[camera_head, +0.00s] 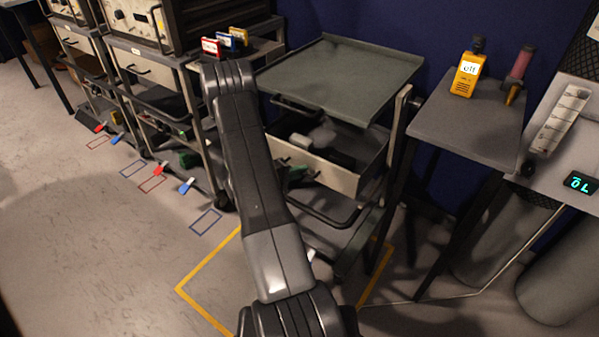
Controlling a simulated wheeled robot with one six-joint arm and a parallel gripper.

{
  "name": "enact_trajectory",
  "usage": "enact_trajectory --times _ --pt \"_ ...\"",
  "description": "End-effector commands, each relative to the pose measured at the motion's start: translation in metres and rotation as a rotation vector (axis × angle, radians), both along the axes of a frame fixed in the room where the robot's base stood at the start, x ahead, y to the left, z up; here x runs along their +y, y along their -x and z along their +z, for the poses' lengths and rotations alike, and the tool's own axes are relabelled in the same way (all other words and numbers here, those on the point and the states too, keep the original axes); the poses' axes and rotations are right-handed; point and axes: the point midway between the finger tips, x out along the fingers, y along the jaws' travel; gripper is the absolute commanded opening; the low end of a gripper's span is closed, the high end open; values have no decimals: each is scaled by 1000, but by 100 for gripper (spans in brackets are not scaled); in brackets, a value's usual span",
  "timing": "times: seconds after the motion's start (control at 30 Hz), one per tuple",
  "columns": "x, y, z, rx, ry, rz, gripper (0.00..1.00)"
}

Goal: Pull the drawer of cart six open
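A grey cart with a flat tray top (340,78) stands right of centre, inside a yellow floor outline. Its drawer (333,173), with a pale front, stands out from under the top, and its inside shows. Dark and grey items lie in it. I cannot read a number on this cart. My arm rises from the bottom of the picture to a bend left of the cart and covers the drawer's left part. A small dark shape in front of the drawer front may be part of my gripper, but I cannot tell. My fingertips cannot be made out.
A side table (470,128) at the right holds a yellow meter (468,75) and a red-handled tool (518,75). Other carts (150,75) with instruments stand at the left. Blue and red floor outlines lie before them. The floor at the lower left is clear.

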Motion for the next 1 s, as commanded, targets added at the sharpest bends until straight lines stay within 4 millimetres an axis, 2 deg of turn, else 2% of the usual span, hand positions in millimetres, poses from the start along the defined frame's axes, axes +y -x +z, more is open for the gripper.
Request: enact_trajectory --times 0.17,0.37,0.8,1.0 --pt "2 2 -1 0 0 1 0" --pt "16 20 -3 1 0 5 0" --pt "73 98 -4 0 -1 7 0" --pt "92 125 -2 0 -2 5 0"
